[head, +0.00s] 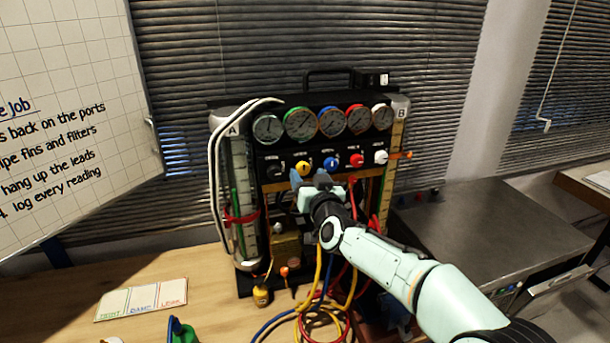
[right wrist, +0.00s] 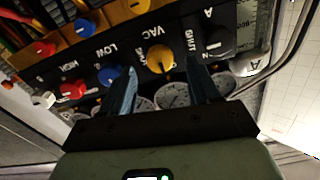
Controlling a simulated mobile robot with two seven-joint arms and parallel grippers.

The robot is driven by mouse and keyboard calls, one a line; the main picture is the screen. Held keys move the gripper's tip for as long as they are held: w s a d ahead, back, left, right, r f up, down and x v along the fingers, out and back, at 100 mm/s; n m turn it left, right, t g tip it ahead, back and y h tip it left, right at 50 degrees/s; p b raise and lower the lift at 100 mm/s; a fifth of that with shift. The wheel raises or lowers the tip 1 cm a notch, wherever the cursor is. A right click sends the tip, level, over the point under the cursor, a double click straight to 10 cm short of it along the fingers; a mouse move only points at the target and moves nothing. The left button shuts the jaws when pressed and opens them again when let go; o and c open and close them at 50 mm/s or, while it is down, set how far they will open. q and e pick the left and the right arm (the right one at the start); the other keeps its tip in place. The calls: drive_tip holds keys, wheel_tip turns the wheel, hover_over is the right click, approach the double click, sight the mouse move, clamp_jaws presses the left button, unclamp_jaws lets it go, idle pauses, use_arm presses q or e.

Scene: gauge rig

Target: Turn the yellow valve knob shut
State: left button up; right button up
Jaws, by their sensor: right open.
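The yellow valve knob (head: 303,168) is on the front panel of the gauge rig, in the row of knobs under the dials. It also shows in the right wrist view (right wrist: 160,58), near the label VAC, its white mark visible. My right gripper (head: 309,178) is open in front of the panel, just below the knob row. In the right wrist view its two blue fingers (right wrist: 161,66) are spread, with the yellow knob seen between their tips. Nothing is held, and I cannot tell whether a finger touches the knob. My left gripper is not in view.
A blue knob (head: 331,164), a red knob (head: 356,160) and a white knob (head: 380,157) sit to the right; a black knob (head: 274,170) sits to the left. Dials (head: 300,124) line the top. Looped hoses (head: 320,322) lie below. A label card (head: 141,299) lies on the bench.

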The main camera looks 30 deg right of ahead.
sight(304, 170)
drive_tip(key=shift+x, duration=1.05)
drive_tip(key=shift+w+d+f, duration=0.1)
drive_tip(key=shift+w+d, duration=0.05)
drive_tip(key=shift+w, duration=0.5)
drive_tip(key=shift+c, duration=0.2)
drive_tip(key=c, duration=1)
